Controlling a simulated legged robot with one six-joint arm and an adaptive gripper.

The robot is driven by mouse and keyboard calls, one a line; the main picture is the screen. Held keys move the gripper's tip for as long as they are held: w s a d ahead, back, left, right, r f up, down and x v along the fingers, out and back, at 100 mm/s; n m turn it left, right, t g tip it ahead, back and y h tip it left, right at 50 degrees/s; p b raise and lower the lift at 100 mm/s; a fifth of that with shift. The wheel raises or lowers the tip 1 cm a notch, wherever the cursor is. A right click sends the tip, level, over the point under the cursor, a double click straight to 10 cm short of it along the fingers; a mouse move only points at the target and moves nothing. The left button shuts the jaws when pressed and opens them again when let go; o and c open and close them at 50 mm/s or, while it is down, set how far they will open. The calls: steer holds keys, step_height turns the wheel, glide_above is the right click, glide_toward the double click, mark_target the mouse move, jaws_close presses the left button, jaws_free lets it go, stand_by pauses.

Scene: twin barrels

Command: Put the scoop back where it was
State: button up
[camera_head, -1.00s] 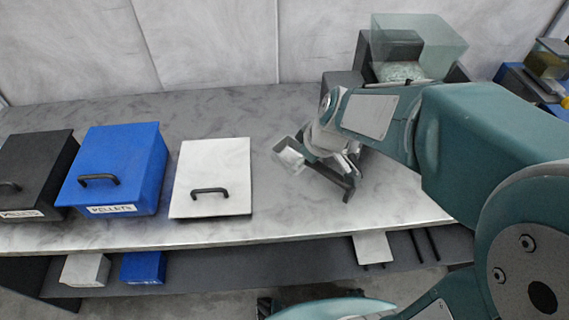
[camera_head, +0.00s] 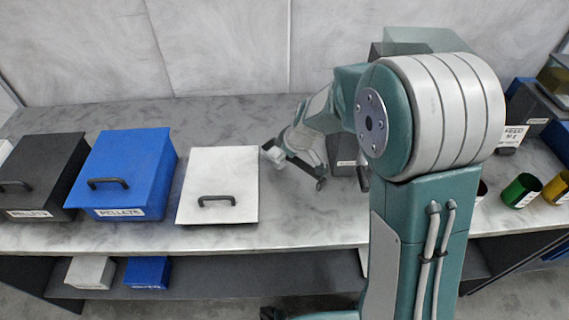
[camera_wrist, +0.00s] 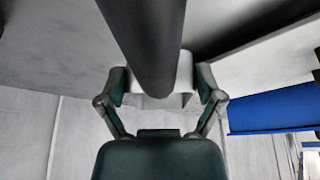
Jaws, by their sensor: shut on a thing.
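The scoop (camera_head: 274,153) has a small pale pan and a dark bar-like handle (camera_head: 304,169). In the head view it is held tilted, pan toward the left, by the upper right edge of the white-lidded bin (camera_head: 219,176); its exact height is unclear. My gripper (camera_head: 301,152) is shut on the handle. In the wrist view the dark handle (camera_wrist: 150,45) runs from the top edge to between the fingers of my gripper (camera_wrist: 158,88).
A blue bin (camera_head: 124,168) and a black bin (camera_head: 32,170), both handled, stand left on the grey table (camera_head: 300,222). A green cup (camera_head: 521,191) and a yellow cup (camera_head: 558,188) stand right. My arm hides part of the back right. Bare table lies right of the white lid.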

mark_target(287, 161)
steer(key=shift+w+f, duration=0.2)
steer(key=shift+f, duration=0.05)
step_height(287, 161, down, 4)
steer(key=shift+w+a+r, duration=0.15)
steer(key=shift+r, duration=0.1)
steer(key=o, duration=0.9)
steer(key=shift+o, duration=0.2)
steer(key=v, duration=1.2)
steer(key=shift+r, duration=0.1)
steer(key=s+d+r+m+h, duration=0.1)
steer(key=s+d+r+m, duration=0.2)
steer(key=s, duration=0.5)
steer(key=s+d+r+m+t+h, duration=0.1)
steer(key=s+d+r+m, duration=0.2)
steer(key=s, duration=0.4)
steer(key=s+d+r+m+t+h, duration=0.1)
steer(key=s+d+r+m, duration=0.2)
steer(key=s+r, duration=0.2)
steer(key=s, duration=0.3)
steer(key=shift+s+d+r, duration=0.2)
steer(key=shift+s, duration=0.1)
